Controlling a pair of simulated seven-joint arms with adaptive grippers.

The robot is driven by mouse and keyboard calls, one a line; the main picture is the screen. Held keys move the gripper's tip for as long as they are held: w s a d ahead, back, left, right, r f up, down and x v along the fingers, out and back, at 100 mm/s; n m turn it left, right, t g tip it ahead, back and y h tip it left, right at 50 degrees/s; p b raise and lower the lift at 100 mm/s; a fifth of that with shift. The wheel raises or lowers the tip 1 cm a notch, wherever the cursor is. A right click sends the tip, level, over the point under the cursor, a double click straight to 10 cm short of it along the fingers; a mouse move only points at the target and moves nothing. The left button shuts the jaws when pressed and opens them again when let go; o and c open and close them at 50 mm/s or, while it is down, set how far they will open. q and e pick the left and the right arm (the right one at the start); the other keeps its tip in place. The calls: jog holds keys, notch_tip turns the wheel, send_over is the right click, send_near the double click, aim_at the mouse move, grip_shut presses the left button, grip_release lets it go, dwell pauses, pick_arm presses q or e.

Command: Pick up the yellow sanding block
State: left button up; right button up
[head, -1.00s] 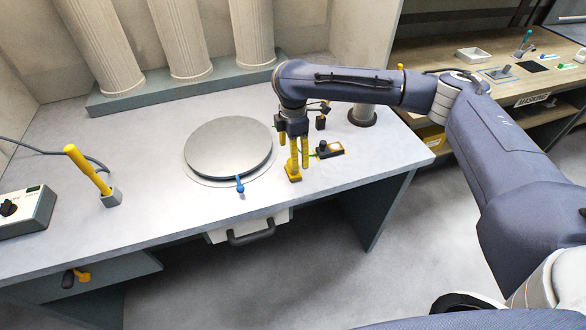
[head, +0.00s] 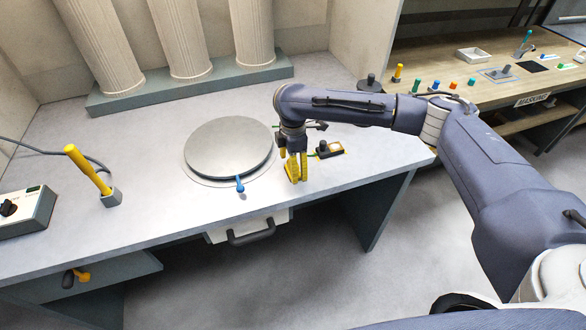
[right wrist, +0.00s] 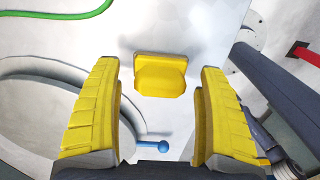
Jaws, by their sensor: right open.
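The yellow sanding block (right wrist: 161,76) sits on the grey table top. In the right wrist view it lies ahead of and between the two yellow fingers, with free space on both sides of it. My right gripper (right wrist: 160,110) is open and empty. In the head view my right gripper (head: 297,176) points down at the table, right of the round turntable, and its yellow fingers cover most or all of the block there. My left gripper is not in view.
The round grey turntable (head: 228,146) with a blue-knobbed lever (head: 240,185) is just left of the gripper. A small yellow-edged tool (head: 329,149) with a black knob lies to the right. The table's front edge is close.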

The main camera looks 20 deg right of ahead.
jog(key=c, duration=1.3)
jog(key=shift+c, duration=0.2)
jog(key=shift+r, duration=0.1)
notch_tip(320, 180, up, 20)
